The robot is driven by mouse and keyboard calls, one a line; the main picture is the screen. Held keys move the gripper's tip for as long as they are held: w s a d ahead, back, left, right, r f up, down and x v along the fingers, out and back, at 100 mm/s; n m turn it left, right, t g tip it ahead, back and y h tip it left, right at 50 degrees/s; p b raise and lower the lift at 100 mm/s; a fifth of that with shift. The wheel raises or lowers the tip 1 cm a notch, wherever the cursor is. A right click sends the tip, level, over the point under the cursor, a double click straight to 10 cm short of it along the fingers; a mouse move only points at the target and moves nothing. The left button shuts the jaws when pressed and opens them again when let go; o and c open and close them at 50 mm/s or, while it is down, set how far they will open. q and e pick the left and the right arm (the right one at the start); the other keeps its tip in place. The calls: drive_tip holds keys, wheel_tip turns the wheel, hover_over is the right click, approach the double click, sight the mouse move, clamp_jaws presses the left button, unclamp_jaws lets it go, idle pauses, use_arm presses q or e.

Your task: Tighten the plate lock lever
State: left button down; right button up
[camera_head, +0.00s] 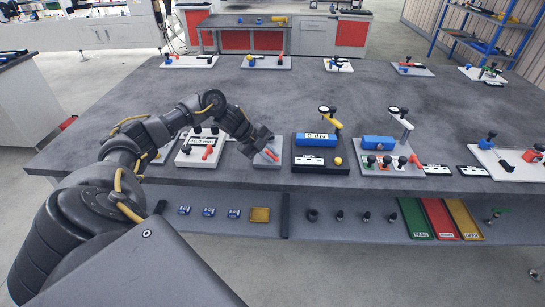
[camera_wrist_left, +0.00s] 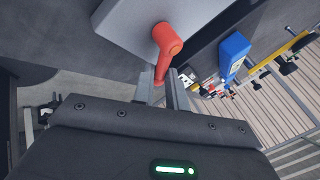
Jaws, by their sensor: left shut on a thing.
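The red lever (camera_wrist_left: 167,42) is on a grey plate (camera_wrist_left: 127,22) in the left wrist view. Its lower end lies between the two fingers of my left gripper (camera_wrist_left: 161,88), which is shut on it. In the head view the left gripper (camera_head: 266,141) is over the small grey plate (camera_head: 268,161), and the red lever (camera_head: 272,154) shows beneath it, partly hidden by the fingers. No marking that names this lever as the plate lock is readable. My right gripper is not in view.
A white device (camera_head: 189,161) with another red lever stands left of the gripper. More fixtures line the table's front and back edges; the middle of the grey tabletop (camera_head: 300,95) is clear.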

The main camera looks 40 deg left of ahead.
use_arm(q)
drive_tip(key=shift+s+a+m+g+h+b, duration=0.1)
drive_tip(key=shift+a+m+g+h+b, duration=0.25)
drive_tip(key=shift+m, duration=0.55)
drive_tip(key=shift+s+a+r+m+g+h+b, duration=0.15)
drive_tip(key=shift+m+g+h+b, duration=0.25)
drive_tip(key=shift+m+g, duration=0.5)
drive_tip(key=m, duration=0.1)
drive_tip(key=g, duration=0.1)
drive_tip(key=m, duration=0.1)
drive_tip(key=shift+s+a+m+h+p, duration=0.25)
drive_tip(key=shift+a+m+p, duration=0.05)
drive_tip(key=shift+p, duration=0.1)
drive_tip(key=shift+s+a+m+g+p, duration=0.1)
drive_tip(key=shift+a+m+g+p, duration=0.15)
drive_tip(key=shift+m+g, duration=0.45)
drive_tip(key=shift+s, duration=0.1)
drive_tip(key=c, duration=1.4)
unclamp_jaws()
